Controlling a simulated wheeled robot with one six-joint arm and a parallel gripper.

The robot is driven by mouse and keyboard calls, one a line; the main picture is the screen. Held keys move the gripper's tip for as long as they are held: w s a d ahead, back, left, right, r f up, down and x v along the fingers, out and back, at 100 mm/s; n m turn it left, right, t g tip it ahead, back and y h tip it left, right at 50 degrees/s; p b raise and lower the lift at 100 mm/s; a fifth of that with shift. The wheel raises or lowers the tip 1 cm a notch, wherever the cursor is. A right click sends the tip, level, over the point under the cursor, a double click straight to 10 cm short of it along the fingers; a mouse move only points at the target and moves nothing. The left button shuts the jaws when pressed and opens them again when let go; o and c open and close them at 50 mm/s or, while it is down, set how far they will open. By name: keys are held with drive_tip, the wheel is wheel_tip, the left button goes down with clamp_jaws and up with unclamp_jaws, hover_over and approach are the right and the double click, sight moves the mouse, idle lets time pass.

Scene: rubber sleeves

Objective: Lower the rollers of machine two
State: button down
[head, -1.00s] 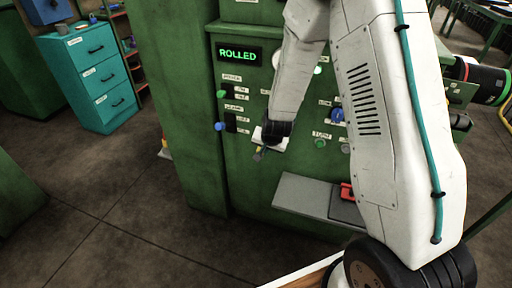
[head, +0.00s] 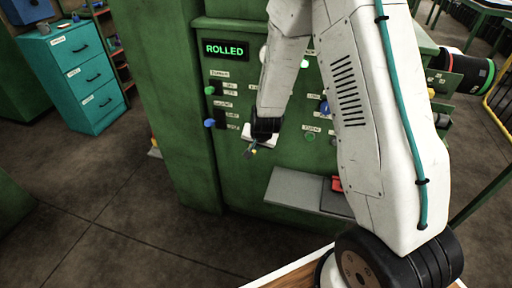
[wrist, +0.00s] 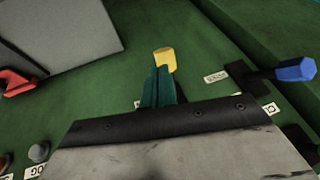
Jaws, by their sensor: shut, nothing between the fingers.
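The green machine (head: 178,110) stands in front of me. My gripper (head: 250,153) is shut and empty, low in front of the panel. In the wrist view its teal fingers (wrist: 160,84) point at a yellow knob (wrist: 165,59), which shows just past the tips; I cannot tell whether they touch. A blue-ended lever (wrist: 294,70) sticks out of a dark slot to the right; its blue knob also shows in the head view (head: 209,123). A green knob (head: 209,90) is above it. My arm hides part of the panel.
A grey shelf (head: 290,188) juts from the machine below the controls, with a red object (head: 337,184) at its right. Another blue knob (head: 324,107) is right of my forearm. A teal drawer cabinet (head: 75,75) stands at the left.

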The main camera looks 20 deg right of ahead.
drive_tip(key=s+a+r, duration=0.2)
drive_tip(key=s+r, duration=0.4)
drive_tip(key=s, duration=0.5)
drive_tip(key=shift+s+a, duration=0.25)
drive_tip(key=shift+a, duration=0.15)
